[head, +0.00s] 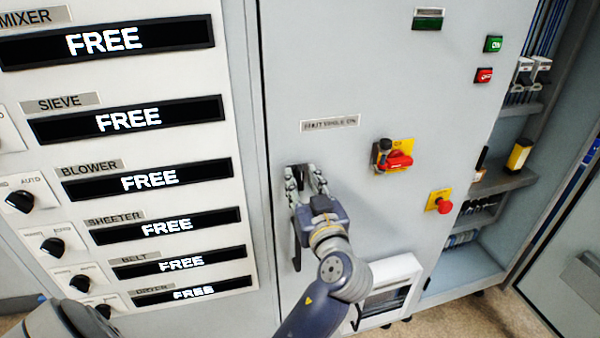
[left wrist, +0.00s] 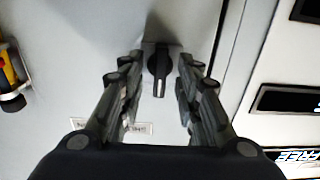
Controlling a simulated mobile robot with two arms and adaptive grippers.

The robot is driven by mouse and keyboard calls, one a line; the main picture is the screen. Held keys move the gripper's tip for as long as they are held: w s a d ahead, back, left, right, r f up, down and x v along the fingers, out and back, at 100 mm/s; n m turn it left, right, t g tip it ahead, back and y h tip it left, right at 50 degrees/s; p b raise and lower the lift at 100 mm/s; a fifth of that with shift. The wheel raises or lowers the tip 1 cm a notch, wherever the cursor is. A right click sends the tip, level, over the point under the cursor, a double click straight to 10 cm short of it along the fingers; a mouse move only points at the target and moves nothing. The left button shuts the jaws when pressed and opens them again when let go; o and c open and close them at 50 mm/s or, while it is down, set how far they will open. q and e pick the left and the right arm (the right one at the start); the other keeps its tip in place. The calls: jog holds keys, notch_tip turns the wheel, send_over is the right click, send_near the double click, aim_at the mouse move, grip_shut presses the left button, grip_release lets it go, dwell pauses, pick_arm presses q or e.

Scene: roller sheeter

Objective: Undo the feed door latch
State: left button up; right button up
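A dark latch handle (left wrist: 160,72) on a small pale plate is on the grey cabinet front, and I take it to be the feed door latch. My left gripper (left wrist: 158,90) is open, with one finger on each side of the handle. In the left wrist view there are gaps between the handle and both fingers. In the head view the left gripper (head: 306,180) is at the cabinet front, below a small label, and its fingers mostly hide the handle. My right gripper is not in view.
A yellow plate with a red rotary switch (head: 397,160) and a red stop button (head: 443,206) are to the right. Selector knobs and several displays reading FREE (head: 135,119) are on the left panel. An open bay with shelves (head: 500,180) is at the far right.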

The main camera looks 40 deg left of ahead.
pick_arm(q)
jog(key=shift+s+d+r, duration=0.1)
jog(key=shift+c, duration=1.4)
grip_shut()
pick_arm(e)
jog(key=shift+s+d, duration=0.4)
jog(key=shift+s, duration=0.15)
